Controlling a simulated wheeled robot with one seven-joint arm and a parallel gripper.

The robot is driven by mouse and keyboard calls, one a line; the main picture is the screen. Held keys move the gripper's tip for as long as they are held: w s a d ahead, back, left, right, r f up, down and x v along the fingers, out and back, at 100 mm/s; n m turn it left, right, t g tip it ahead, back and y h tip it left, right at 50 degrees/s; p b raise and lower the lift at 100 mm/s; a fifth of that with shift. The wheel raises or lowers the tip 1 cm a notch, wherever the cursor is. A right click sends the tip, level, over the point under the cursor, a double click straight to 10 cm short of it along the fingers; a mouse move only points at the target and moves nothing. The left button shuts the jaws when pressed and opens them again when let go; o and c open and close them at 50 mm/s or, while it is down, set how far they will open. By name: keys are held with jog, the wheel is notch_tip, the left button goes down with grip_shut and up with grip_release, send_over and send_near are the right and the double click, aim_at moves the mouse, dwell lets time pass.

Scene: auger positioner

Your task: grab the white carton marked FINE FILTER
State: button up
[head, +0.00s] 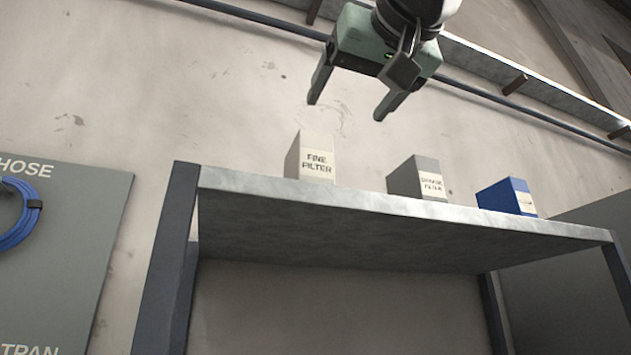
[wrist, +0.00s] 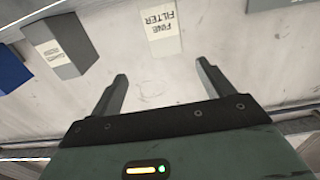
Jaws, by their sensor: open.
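The white carton marked FINE FILTER (head: 311,160) stands upright on a raised metal shelf (head: 420,215), near its left end. Its label also shows upside down in the wrist view (wrist: 161,30), where the carton is cut off by the top edge. My gripper (head: 345,108) is above the carton and a little to its right in the head view, apart from it. Its two fingers are spread with nothing between them. In the wrist view the fingers (wrist: 162,82) point toward the carton, with a gap before it.
A grey carton (head: 413,178) and a blue carton (head: 505,196) stand to the right on the same shelf. A pale wall with a rail is behind. A grey panel with a blue hose (head: 18,238) hangs at left. Gaps separate the cartons.

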aim_at(321, 142)
jog(key=p+x, duration=0.4)
jog(key=x, duration=0.6)
jog(key=shift+a, duration=0.15)
jog(key=shift+w+a+p, duration=0.15)
jog(key=shift+w+p, duration=0.15)
jog(key=shift+w, duration=0.15)
jog(key=p+x, duration=0.1)
jog(key=x, duration=0.1)
jog(key=p+x, duration=0.2)
jog(key=shift+w+a+f+p, duration=0.1)
jog(key=shift+w+a+p, duration=0.2)
jog(key=shift+a, duration=0.2)
jog(key=shift+w+f, duration=0.15)
jog(key=shift+w, duration=0.05)
jog(key=c, duration=1.2)
